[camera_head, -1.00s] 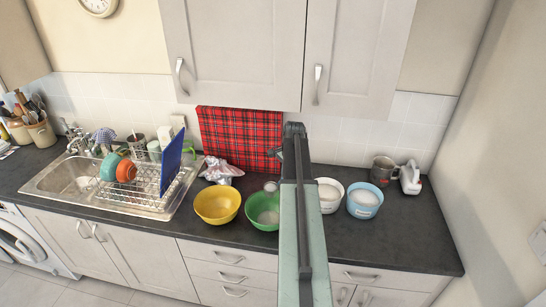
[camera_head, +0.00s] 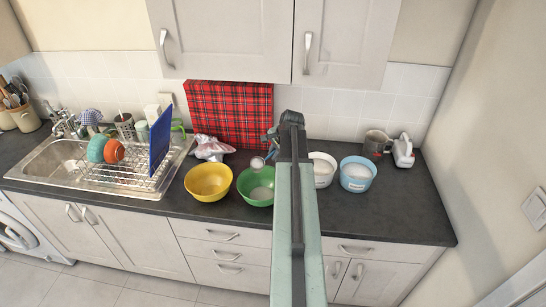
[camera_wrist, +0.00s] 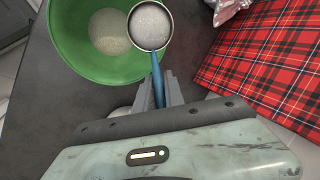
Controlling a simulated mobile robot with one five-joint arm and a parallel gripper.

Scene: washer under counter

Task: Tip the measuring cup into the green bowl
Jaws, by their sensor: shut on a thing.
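The measuring cup (camera_wrist: 151,26) has a round metal bowl full of pale grains and a blue handle. It also shows in the head view (camera_head: 258,163). My gripper (camera_wrist: 158,88) is shut on the handle. The cup is level or nearly so, over the right part of the green bowl (camera_wrist: 62,55) as the wrist view sees it. The green bowl also stands on the counter in the head view (camera_head: 246,196), partly hidden by my arm. A patch of pale grains lies in its bottom.
A yellow bowl (camera_head: 208,183) stands left of the green bowl. A white tub (camera_head: 322,171) and a blue tub (camera_head: 357,174) stand to the right.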

